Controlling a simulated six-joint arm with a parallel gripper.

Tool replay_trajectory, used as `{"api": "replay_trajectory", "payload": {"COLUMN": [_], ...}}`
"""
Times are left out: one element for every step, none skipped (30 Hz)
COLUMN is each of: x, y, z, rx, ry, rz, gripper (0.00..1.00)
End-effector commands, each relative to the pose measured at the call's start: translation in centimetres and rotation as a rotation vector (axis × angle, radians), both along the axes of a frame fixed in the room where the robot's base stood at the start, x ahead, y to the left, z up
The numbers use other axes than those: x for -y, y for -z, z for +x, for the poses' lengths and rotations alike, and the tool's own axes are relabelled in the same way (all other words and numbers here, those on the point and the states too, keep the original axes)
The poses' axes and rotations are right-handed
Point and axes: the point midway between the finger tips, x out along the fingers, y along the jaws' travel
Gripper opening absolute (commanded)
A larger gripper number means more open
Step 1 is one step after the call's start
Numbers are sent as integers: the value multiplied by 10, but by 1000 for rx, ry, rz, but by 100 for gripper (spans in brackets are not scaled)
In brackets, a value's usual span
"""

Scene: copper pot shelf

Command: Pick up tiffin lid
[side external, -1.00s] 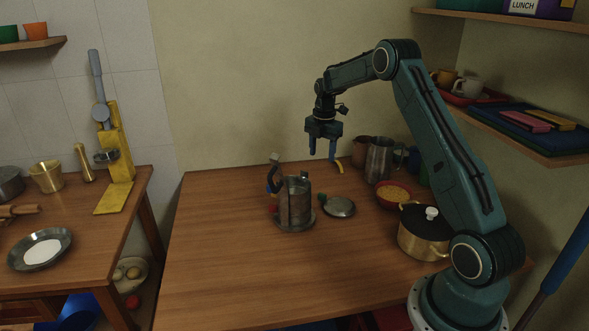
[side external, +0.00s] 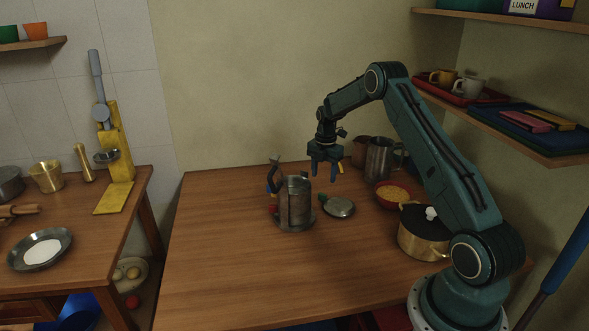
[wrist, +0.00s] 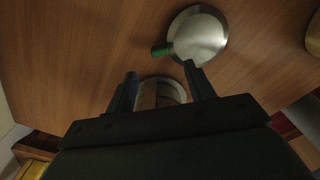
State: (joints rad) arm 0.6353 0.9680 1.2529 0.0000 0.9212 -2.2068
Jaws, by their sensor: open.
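The tiffin lid (side external: 339,206) is a round, shiny metal disc with a small raised knob. It lies on the table just right of the dark metal tiffin (side external: 296,205), apart from it. My gripper (side external: 324,179) points down in the air above the lid and tiffin area, open and empty. In the wrist view, a round metal disc that looks like the lid (wrist: 202,38) lies beyond my fingertips (wrist: 160,73), with a small green piece (wrist: 162,49) at its left edge. A partly hidden round metal thing (wrist: 160,92) shows between my fingers; I cannot tell what it is.
A red bowl of yellowish food (side external: 393,193) and a brass pot with a black lid (side external: 424,225) stand to the right. A metal jug (side external: 379,160) stands at the back. Small coloured items sit beside the tiffin's left. The table's front left is clear.

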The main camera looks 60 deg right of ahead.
Motion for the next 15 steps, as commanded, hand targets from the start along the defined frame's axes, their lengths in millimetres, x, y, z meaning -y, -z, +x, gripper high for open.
{"api": "replay_trajectory", "payload": {"x": [0,0,0,0,0,0,0,0,0,0,0,0,0,0,0], "y": [7,10,14,16,18,20,21,22,23,23,23,23,23,23,24], "z": [0,0,0,0,0,0,0,0,0,0,0,0,0,0,0], "rx": [-2,-1,-1,-1,-1,-1,0,0,0,0,1,1,1,0,0], "ry": [0,0,0,0,0,0,0,0,0,0,0,0,0,0,0], "rz": [1,1,0,0,1,0,0,0,0,0,0,0,0,0,0], "gripper": [54,54,54,54,54,54,54,54,54,54,54,54,54,54,54]}}
